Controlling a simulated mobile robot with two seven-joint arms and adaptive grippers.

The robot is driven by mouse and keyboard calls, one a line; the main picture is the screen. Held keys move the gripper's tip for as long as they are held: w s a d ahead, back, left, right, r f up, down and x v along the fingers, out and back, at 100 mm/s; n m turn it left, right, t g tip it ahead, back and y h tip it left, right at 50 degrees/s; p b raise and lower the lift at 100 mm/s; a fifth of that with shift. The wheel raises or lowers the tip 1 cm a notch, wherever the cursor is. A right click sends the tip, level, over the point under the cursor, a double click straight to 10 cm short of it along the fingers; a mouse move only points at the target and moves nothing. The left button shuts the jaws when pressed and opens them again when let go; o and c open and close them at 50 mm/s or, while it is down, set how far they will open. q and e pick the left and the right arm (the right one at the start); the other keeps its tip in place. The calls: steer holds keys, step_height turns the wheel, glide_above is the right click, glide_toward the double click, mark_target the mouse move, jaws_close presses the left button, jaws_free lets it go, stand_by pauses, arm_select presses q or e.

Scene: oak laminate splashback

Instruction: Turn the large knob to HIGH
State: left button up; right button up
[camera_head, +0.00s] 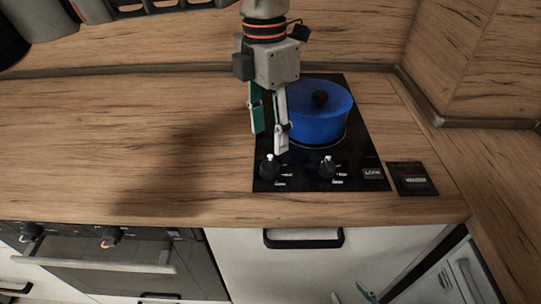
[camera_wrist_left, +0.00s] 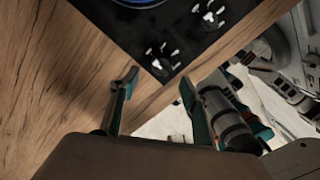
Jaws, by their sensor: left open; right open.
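Two dark knobs with white marks sit along the front of the black cooktop (camera_head: 350,150): a left knob (camera_head: 268,168) and a right knob (camera_head: 327,167). They are close in size, and their labels are too small to read. The left wrist view shows the left knob (camera_wrist_left: 160,58) near the cooktop's corner and the right knob (camera_wrist_left: 208,14) beyond it. My left gripper (camera_head: 270,142) is open and empty, pointing down just above and behind the left knob, apart from it. My right gripper (camera_head: 366,293) shows only partly at the bottom edge, low in front of the cabinets.
A blue lidded pot (camera_head: 318,118) stands on the cooktop right behind the knobs, close to my left gripper. A dark card (camera_head: 411,179) lies right of the cooktop. The wooden counter (camera_head: 130,130) to the left is clear. An oven (camera_head: 110,262) is below.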

mark_target(270, 161)
arm_select(q)
steer(key=shift+s+d+f+b, duration=0.1)
steer(key=shift+s+f+b, duration=0.1)
steer(key=shift+f, duration=1.75)
steer(key=shift+s+d+f+b, duration=0.1)
steer(key=shift+f+b, duration=0.1)
steer(key=shift+f, duration=1.75)
steer(key=c, duration=1.1)
